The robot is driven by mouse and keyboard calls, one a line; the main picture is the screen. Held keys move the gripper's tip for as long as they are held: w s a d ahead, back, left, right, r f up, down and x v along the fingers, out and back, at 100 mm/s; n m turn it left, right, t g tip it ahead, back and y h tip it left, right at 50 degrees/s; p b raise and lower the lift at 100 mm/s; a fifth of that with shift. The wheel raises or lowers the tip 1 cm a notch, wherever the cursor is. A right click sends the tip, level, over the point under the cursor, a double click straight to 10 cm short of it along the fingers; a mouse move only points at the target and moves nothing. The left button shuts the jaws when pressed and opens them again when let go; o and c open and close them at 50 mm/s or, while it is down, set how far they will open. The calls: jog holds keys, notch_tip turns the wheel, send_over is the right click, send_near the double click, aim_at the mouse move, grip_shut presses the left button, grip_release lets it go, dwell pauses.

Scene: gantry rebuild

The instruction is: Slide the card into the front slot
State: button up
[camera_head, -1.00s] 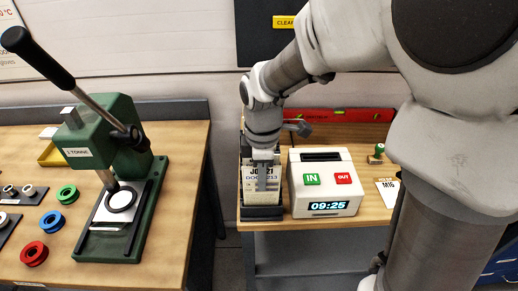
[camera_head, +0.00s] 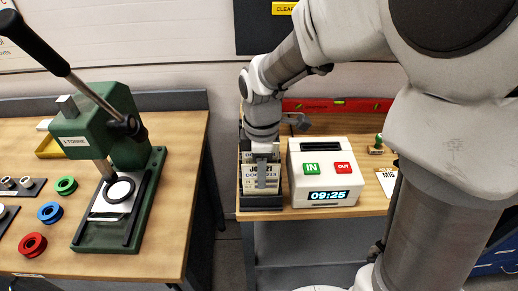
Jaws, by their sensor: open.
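A cream card (camera_head: 249,173) printed with large dark letters and a DOCK line stands upright in the front part of a dark card rack (camera_head: 261,203), left of the time clock. Its lower part goes down behind the rack's front. My gripper (camera_head: 262,181) points down at the card, with one grey finger in front of the card's middle. The other finger is hidden behind the card. The jaws are open, astride the card. Which slot the card's lower edge sits in is hard to see.
The time clock (camera_head: 322,191) with IN and OUT buttons stands close to the right of the rack. A red level (camera_head: 345,105) lies behind, and a stamp (camera_head: 377,147) is at right. A green press (camera_head: 119,150) stands on the separate left bench, across a gap.

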notch_tip(320, 180, up, 18)
jog(key=p, duration=0.1)
jog(key=shift+f+p, duration=0.25)
jog(key=shift+p, duration=0.1)
dwell(0.4)
jog(key=s+d+f+m+t, duration=0.1)
jog(key=s+d+m+t, duration=0.4)
jog(key=s+d+m, duration=0.6)
jog(key=s+m, duration=0.1)
jog(key=m, duration=0.5)
jog(key=shift+s+f+m+t, duration=0.2)
jog(key=shift+f+m+t, duration=0.1)
jog(key=shift+f+m, duration=0.1)
